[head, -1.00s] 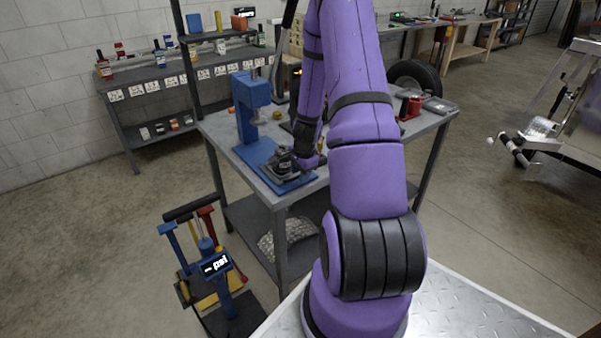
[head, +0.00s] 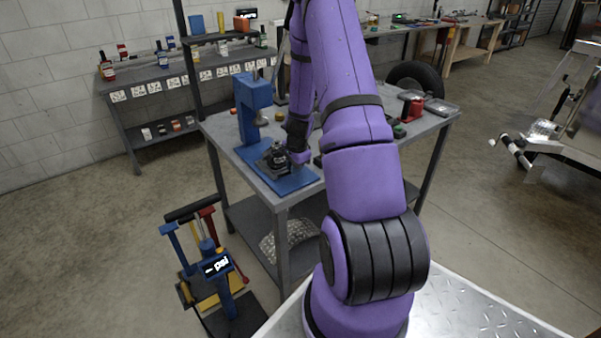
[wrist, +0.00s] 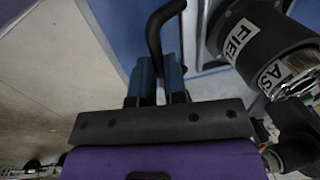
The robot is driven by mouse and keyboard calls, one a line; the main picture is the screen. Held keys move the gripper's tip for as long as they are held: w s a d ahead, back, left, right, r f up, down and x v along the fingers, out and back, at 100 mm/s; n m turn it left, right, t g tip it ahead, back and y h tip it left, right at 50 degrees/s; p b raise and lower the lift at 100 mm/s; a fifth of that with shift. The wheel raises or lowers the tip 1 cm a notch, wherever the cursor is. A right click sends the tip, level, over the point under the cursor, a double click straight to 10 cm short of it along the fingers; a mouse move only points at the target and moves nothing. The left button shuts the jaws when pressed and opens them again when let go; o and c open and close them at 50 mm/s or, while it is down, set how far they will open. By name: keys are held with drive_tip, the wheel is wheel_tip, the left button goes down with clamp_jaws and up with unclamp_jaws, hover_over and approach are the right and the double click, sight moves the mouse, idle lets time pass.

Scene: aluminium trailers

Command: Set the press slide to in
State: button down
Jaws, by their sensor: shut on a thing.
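The blue press (head: 251,105) stands on the workbench, with its blue base plate reaching toward the front edge. Its dark slide (head: 272,158), carrying a dark fixture, sits on the plate in front of and below the press head. In the wrist view my gripper (wrist: 158,75) is shut on the slide's black curved handle (wrist: 156,32). A dark cylinder with white labels (wrist: 245,40) is just right of the handle. In the head view my arm's end is beside the slide and the fingers are hidden.
The grey workbench (head: 223,129) also holds a red tool (head: 412,107) behind my arm. A blue and yellow floor press (head: 210,265) stands at the front left. A shelf bench (head: 130,84) with bottles is along the wall. The floor between is open.

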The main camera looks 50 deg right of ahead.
drive_tip(key=w+d, duration=0.1)
drive_tip(key=w, duration=0.6)
drive_tip(key=w+d, duration=0.1)
drive_tip(key=w, duration=0.3)
drive_tip(key=shift+w+d, duration=0.1)
drive_tip(key=shift+d, duration=0.2)
drive_tip(key=shift+w+r, duration=0.1)
drive_tip(key=shift+w, duration=0.1)
drive_tip(key=c, duration=1.2)
unclamp_jaws()
drive_tip(key=shift+w, duration=0.15)
drive_tip(key=shift+o, duration=0.2)
drive_tip(key=r, duration=0.3)
drive_tip(key=s+r, duration=0.1)
drive_tip(key=r, duration=0.3)
drive_tip(key=s+r, duration=0.1)
drive_tip(key=r, duration=0.2)
drive_tip(key=shift+a+r, duration=0.15)
drive_tip(key=shift+r, duration=0.1)
drive_tip(key=shift+a+r, duration=0.1)
